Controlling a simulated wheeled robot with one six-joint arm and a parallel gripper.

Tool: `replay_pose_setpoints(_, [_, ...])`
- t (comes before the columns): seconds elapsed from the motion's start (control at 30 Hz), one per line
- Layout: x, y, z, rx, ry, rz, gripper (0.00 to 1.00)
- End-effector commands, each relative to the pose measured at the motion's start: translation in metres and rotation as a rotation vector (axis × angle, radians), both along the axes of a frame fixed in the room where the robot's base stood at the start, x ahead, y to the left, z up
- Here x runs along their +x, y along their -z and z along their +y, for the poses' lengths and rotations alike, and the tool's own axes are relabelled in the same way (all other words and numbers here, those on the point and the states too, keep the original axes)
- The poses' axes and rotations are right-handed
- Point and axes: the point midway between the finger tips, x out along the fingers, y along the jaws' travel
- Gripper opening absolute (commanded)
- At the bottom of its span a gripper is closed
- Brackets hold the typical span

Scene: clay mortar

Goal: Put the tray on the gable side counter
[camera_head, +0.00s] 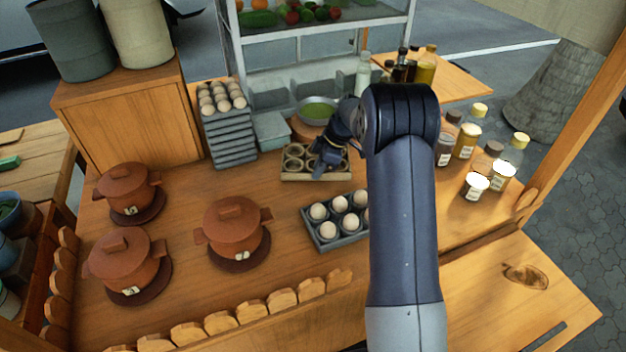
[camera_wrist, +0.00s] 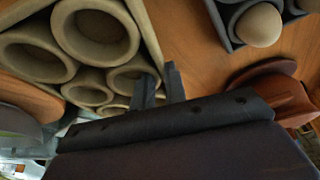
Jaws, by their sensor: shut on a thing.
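A tan tray (camera_head: 288,176) with empty round cups sits at the middle back of the wooden counter (camera_head: 190,215); I cannot tell whether it is lifted slightly. My gripper (camera_head: 322,170) is at its right part, shut on its edge. In the wrist view the tray (camera_wrist: 150,35) fills the upper left, with my gripper's fingers (camera_wrist: 160,88) at its rim. A grey tray (camera_head: 325,240) holding several eggs stands in front of it, partly hidden by my arm. A lower wooden side board (camera_head: 520,290) is at the lower right; which surface is the gable side counter is unclear.
Three lidded clay pots (camera_head: 235,230) stand left. Stacked grey egg trays (camera_head: 232,140) and a green-filled bowl (camera_head: 318,110) are behind. Several jars (camera_head: 468,140) stand on the right. Another wooden board (camera_head: 465,80) extends back right. The lower right board is mostly clear.

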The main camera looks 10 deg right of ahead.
Motion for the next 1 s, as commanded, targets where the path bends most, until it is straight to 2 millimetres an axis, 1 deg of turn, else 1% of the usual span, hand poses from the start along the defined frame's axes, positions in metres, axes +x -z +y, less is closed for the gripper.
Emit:
replay_pose_setpoints(0.23, [-0.001,0.03,0.0,0.001,0.002,0.004,0.0])
replay_pose_setpoints(0.3, [0.0,0.036,0.0,0.0,0.001,0.0,0.0])
replay_pose_setpoints(0.63, [0.0,0.041,0.0,0.0,0.002,-0.001,0.0])
replay_pose_setpoints(0.67, [0.0,0.04,0.0,0.0,0.001,-0.001,0.15])
replay_pose_setpoints(0.7, [0.0,0.039,0.0,0.0,0.001,-0.001,0.18])
replay_pose_setpoints(0.9, [0.0,0.039,0.0,0.0,0.001,-0.001,0.34])
replay_pose_setpoints(1.0, [0.0,0.039,0.0,0.0,0.001,-0.001,0.35])
